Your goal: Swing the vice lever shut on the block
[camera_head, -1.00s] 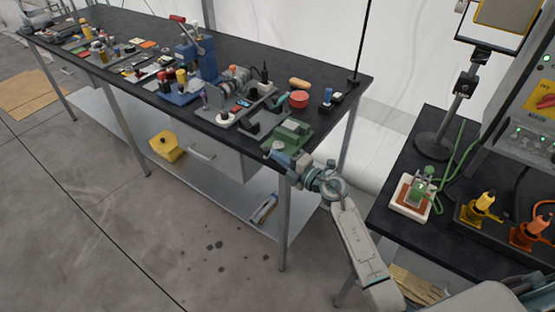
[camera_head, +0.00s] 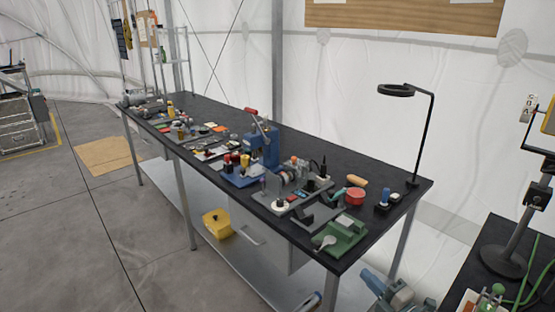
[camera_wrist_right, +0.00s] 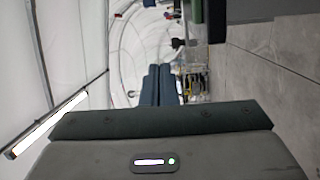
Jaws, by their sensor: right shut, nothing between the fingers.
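A green vice-like fixture (camera_head: 345,237) sits at the near right corner of the black bench top, with a pale lever-like part (camera_head: 325,242) on its left side. I cannot make out a separate block in it. My right gripper (camera_head: 368,275) is beyond the bench's right end, low at the bottom of the head view and apart from the fixture. In the right wrist view its two blue fingers (camera_wrist_right: 158,85) are together with nothing between them. My left gripper is in neither view.
A blue lever press (camera_head: 264,145), a red round container (camera_head: 355,196) and several small tools crowd the black bench (camera_head: 215,115). A black lamp (camera_head: 427,130) rises at its right end. A second dark table (camera_head: 478,278) stands at the right.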

